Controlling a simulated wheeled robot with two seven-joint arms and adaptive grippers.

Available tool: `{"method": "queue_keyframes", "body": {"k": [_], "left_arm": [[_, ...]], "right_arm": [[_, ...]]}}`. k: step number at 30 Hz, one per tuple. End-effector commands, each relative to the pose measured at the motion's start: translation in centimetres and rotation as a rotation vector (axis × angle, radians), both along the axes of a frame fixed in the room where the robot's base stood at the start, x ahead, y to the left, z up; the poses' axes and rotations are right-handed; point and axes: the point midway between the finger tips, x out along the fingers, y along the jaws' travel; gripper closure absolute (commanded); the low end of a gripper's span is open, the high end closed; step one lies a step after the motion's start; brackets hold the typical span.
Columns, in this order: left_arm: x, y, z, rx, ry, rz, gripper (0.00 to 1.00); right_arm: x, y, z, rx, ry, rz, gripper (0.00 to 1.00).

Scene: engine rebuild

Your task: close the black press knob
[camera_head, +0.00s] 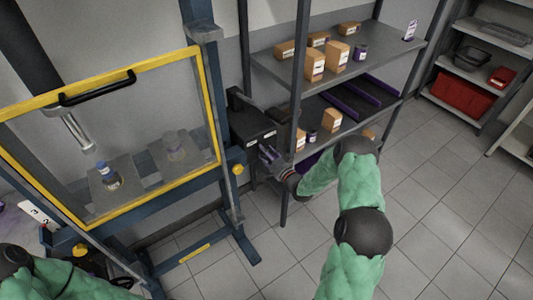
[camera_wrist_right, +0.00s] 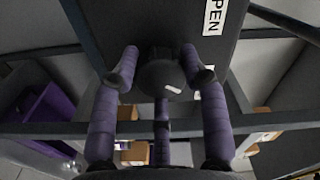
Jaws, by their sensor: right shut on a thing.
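The black press knob (camera_wrist_right: 160,72) is a round dark knob with a small white mark, on the face of a black box (camera_head: 250,122) on the right side of the press frame. In the wrist view my right gripper (camera_wrist_right: 161,72) has its purple fingers around the knob, shut on it. The head view shows the right gripper (camera_head: 266,154) at the lower front of the box, and there it hides the knob. A white label reading "PEN", cut off at the edge, shows beside the knob in the wrist view. My left gripper is not in view.
The press has a yellow-framed clear guard (camera_head: 213,110) with a black handle (camera_head: 97,88). Behind the box stands a grey shelf (camera_head: 385,57) with several cardboard boxes. A red bin (camera_head: 467,93) sits on another rack. The tiled floor at right is free.

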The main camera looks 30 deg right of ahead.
Motion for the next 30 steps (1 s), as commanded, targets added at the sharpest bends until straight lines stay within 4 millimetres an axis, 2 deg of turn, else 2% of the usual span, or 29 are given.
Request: {"method": "queue_keyframes", "body": {"k": [9,10,12,23,26,30], "left_arm": [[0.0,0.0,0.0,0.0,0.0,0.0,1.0],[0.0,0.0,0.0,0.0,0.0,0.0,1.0],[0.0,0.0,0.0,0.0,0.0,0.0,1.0],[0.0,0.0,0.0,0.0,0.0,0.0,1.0],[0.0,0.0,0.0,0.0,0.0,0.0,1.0],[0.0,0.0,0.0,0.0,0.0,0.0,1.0]], "right_arm": [[-0.1,0.3,-0.4,0.006,0.009,0.005,0.88],[-0.1,0.3,-0.4,0.006,0.009,0.005,0.47],[-0.1,0.3,-0.4,0.005,0.008,0.004,0.32],[-0.2,0.1,-0.1,0.002,0.003,0.001,0.32],[-1.0,-0.1,-0.1,0.002,0.001,0.0,0.32],[-3.2,-0.3,-0.1,0.002,0.004,-0.001,0.32]]}}
